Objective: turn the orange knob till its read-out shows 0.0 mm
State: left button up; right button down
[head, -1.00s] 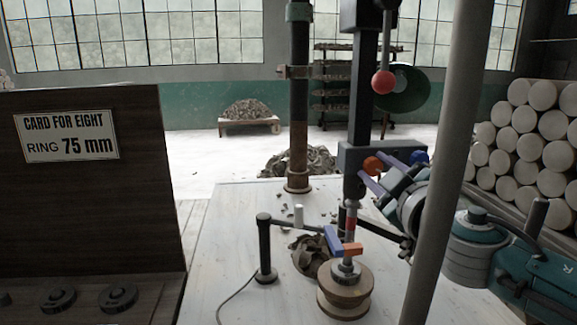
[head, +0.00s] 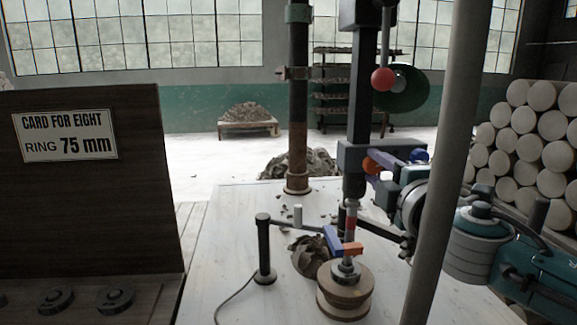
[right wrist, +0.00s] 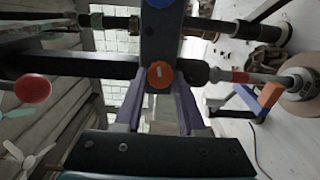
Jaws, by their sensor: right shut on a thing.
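The orange knob (head: 372,165) is on the dark head block of the drill-like machine. In the right wrist view the knob (right wrist: 160,75) faces me with a short pale mark. My right gripper (head: 379,172) reaches it from the right, its purple fingers on either side. In the right wrist view the gripper's fingers (right wrist: 159,88) flank the knob and are shut on it. No number or read-out of the knob can be made out in either view. My left gripper is not in view.
A red ball-ended lever (head: 383,80) hangs above the knob. A blue knob (head: 421,155) sits close to the right. Below are a blue and orange bracket (head: 348,248) and a round stack (head: 343,290). A grey pole crosses in front of my right arm. A sign board (head: 65,135) stands left.

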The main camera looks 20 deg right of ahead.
jog(key=n, duration=0.6)
dwell(0.5)
jog(key=c, duration=0.5)
grip_release()
jog(key=shift+s, duration=0.1)
jog(key=v, duration=0.9)
jog(key=shift+s, duration=0.35)
jog(key=shift+a, duration=0.15)
